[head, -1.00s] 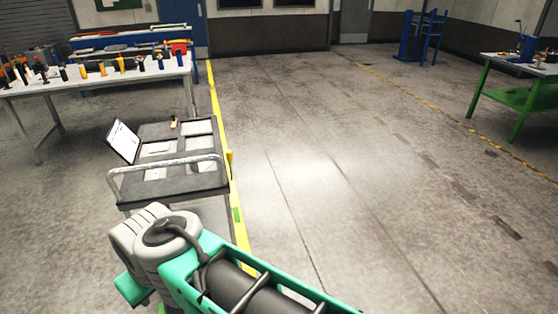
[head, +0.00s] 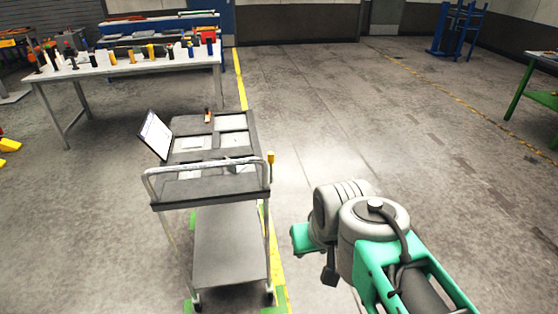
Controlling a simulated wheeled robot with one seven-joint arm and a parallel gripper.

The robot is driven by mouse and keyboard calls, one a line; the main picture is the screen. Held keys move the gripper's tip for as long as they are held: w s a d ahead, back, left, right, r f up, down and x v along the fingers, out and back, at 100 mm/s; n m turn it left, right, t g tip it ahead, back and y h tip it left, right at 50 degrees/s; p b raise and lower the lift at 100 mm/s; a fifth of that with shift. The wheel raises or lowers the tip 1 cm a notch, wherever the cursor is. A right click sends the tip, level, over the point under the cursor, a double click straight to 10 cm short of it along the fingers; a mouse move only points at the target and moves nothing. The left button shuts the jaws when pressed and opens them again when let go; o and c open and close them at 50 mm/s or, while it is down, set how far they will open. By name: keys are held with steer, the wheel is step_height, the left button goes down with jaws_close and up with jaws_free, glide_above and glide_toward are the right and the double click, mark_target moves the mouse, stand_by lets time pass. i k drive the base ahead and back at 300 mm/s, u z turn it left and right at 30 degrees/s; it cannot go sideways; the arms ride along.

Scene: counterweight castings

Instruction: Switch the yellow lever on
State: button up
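A small upright yellow piece (head: 271,158), which looks like a lever handle, stands at the right side of the grey cart (head: 208,187). It is too small to tell its switch position. My arm, with grey joints and teal links, fills the lower right of the head view, to the right of the cart and apart from the yellow piece in the picture. No gripper fingers can be made out, so my gripper's opening does not show.
The cart carries a tilted screen (head: 155,134), shallow trays and a small orange-topped item (head: 207,115). Behind it, a white table (head: 135,68) holds several coloured upright pieces, some yellow. A blue stand (head: 457,30) is far right. The floor right of the yellow line is open.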

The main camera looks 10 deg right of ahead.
mark_target(270, 155)
steer(key=i, duration=0.85)
steer(key=z, duration=0.4)
steer(key=k, duration=0.15)
steer(key=u, duration=2.5)
